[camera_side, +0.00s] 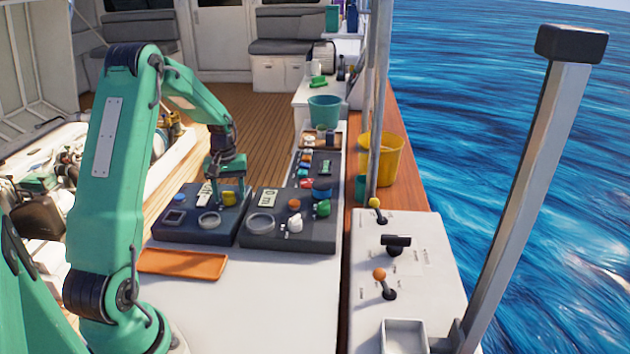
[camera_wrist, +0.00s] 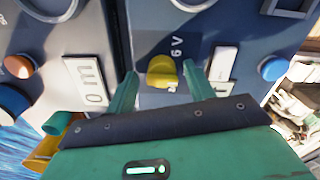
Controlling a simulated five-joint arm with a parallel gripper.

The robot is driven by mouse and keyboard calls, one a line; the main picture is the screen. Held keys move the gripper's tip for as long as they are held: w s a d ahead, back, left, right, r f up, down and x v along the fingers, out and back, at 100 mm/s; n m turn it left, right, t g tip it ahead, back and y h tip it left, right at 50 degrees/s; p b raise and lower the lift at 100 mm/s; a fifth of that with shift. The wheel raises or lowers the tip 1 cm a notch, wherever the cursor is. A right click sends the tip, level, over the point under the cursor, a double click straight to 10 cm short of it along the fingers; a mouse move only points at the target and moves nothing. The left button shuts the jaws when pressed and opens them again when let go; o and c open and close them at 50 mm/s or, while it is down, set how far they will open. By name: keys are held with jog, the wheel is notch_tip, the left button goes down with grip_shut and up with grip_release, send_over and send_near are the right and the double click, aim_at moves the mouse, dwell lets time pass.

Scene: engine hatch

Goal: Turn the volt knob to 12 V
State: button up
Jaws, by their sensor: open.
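The volt knob (camera_wrist: 162,72) is a yellow knob on a dark panel (camera_wrist: 210,25), with a "6 V" reading beside it in the wrist view. In the side view the yellow knob (camera_side: 229,198) sits on the left dark box (camera_side: 195,232), below my gripper (camera_side: 230,185). In the wrist view my gripper (camera_wrist: 160,74) is open, its green fingertips on either side of the knob with gaps visible. The knob's lower part and its pointer are not clear.
A blue knob (camera_wrist: 271,68) and a white label (camera_wrist: 222,62) are on the same panel. An orange tray (camera_side: 183,264) lies in front.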

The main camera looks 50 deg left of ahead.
jog(key=shift+r, duration=0.1)
jog(key=shift+r, duration=3.8)
